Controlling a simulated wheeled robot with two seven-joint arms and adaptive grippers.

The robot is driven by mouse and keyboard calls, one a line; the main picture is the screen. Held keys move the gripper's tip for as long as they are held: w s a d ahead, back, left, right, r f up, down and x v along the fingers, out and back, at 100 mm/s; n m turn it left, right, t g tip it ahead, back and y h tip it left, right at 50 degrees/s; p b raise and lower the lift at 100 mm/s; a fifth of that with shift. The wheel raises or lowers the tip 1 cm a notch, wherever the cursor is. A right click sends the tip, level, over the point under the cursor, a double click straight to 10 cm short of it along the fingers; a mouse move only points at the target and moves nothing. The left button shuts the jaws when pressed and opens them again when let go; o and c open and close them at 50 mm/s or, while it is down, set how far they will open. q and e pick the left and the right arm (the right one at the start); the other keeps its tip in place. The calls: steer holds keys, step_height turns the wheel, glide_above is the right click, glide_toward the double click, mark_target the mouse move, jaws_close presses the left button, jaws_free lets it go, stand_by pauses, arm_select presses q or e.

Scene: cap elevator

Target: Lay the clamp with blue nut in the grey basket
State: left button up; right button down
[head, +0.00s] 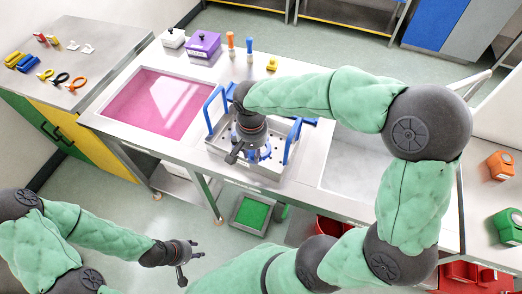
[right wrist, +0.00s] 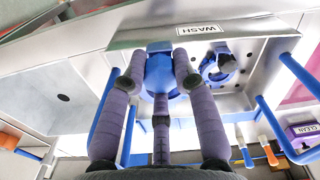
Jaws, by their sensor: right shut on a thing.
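The grey basket (head: 246,174) is a perforated metal tray with tall blue handles, standing in the middle of the counter. My right gripper (head: 248,158) points down over it. In the right wrist view its fingers (right wrist: 160,72) are shut on a blue piece (right wrist: 160,62), which I take to be the clamp with blue nut; the fingers hide much of it. A blue ring-shaped clamp (right wrist: 218,68) with a dark knob lies beside it in the basket. My left gripper (head: 188,262) is open and empty, low at the left, away from the counter.
A pink-filled basin (head: 155,103) lies left of the basket and an empty grey basin (head: 345,165) right of it. The basket's blue handles (head: 212,108) stand close to my right gripper. Purple and white boxes (head: 203,44) stand behind. A green-bottomed bin (head: 252,213) is below.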

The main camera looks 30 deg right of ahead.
mark_target(263, 149)
steer(key=w+d+f, duration=0.1)
steer(key=d+f, duration=0.1)
steer(key=w+d+f+b, duration=0.1)
steer(key=w+d+f, duration=0.2)
steer(key=d+f, duration=0.1)
steer(key=shift+w+f, duration=0.3)
steer(key=shift+f, duration=0.05)
steer(key=shift+w+d+f+b, duration=0.1)
steer(key=shift+f+b, duration=0.3)
steer(key=shift+f, duration=0.5)
steer(key=shift+w+d+f+b, duration=0.1)
steer(key=shift+f+b, duration=0.25)
steer(key=shift+f, duration=0.5)
steer(key=shift+f, duration=0.2)
steer(key=c, duration=1)
jaws_free()
steer(key=shift+r, duration=0.1)
steer(key=shift+r, duration=0.3)
step_height(263, 149, up, 12)
steer(key=p, duration=0.2)
steer(key=shift+a+f+p, duration=0.1)
steer(key=shift+f+p, duration=0.1)
steer(key=shift+p, duration=0.15)
